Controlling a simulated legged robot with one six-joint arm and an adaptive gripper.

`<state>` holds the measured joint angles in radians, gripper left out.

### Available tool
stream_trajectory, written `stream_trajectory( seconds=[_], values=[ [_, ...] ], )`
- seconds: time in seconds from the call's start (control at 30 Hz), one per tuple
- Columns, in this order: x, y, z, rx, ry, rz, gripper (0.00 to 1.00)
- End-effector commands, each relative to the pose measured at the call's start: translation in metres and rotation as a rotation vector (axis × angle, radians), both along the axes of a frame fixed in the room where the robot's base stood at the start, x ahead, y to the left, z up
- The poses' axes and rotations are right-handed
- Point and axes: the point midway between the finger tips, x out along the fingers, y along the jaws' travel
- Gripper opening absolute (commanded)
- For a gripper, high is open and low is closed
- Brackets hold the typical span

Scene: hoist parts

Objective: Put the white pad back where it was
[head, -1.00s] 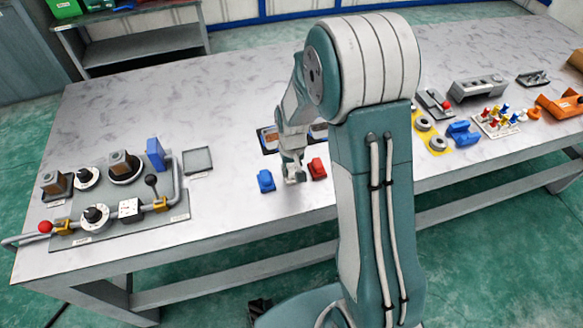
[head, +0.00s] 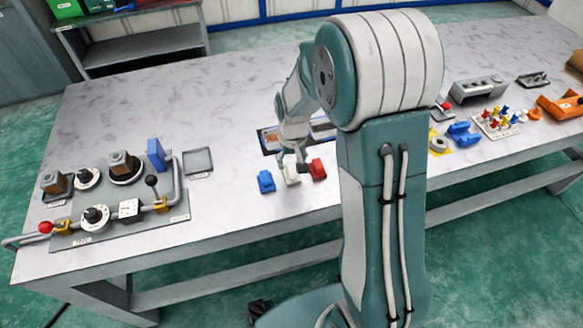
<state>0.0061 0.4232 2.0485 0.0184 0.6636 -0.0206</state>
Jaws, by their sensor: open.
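The white pad (head: 292,176) sits on the table between a blue pad (head: 266,181) on its left and a red pad (head: 317,169) on its right, in the head view. My gripper (head: 292,165) is open just above and behind the white pad, with its fingers apart. Whether a fingertip still touches the pad is too small to tell. The framed panel (head: 270,140) with pictures lies behind, partly covered by my arm.
A grey board with knobs and pipes (head: 110,205) fills the table's left end, with an empty grey tray (head: 198,161) beside it. Blue parts (head: 462,132), a pegged board (head: 498,122) and orange parts (head: 560,106) lie at the right. The table's back left is clear.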

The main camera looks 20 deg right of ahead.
Motion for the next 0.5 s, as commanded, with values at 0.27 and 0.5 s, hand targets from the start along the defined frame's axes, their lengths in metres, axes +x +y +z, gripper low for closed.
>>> stream_trajectory(
  seconds=[0.27, 0.5],
  values=[
    [0.000, -0.001, 0.059, 0.000, -0.004, 0.000, 0.70],
    [0.000, -0.001, 0.083, 0.000, -0.001, 0.000, 0.70]
  ],
)
